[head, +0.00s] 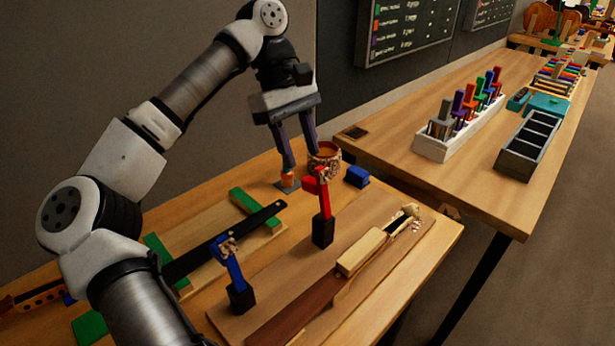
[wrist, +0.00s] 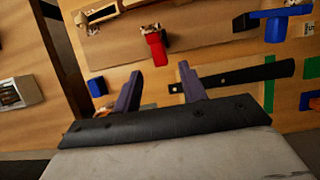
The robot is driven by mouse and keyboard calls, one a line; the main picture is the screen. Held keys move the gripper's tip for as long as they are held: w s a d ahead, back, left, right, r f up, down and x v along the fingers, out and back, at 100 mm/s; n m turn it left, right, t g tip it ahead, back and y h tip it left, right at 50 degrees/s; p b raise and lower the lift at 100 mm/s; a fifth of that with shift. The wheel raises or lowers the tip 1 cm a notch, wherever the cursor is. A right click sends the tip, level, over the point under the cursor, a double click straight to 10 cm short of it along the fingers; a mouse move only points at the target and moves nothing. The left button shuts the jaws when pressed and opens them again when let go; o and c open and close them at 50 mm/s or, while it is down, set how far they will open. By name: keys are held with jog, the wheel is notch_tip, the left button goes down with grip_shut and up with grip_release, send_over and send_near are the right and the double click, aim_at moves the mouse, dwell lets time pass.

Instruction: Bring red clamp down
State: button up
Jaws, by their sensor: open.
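The red clamp (head: 323,193) stands upright on a black block on the workbench, right of centre in the head view. It also shows in the wrist view (wrist: 156,47), beyond my fingers. My gripper (head: 299,170) points downward behind the red clamp in the head view. Its two fingers are apart with nothing held between them.
A blue clamp (head: 232,266) stands to the left on its own black block. A round wooden cup (head: 324,158), a small orange-topped item (head: 288,180) and a blue block (head: 357,176) are close to my gripper. A violin neck (head: 362,251) lies in front. A second table (head: 480,190) stands at right.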

aim_at(309, 179)
jog(key=x, duration=0.5)
jog(key=shift+f, duration=0.3)
grip_shut()
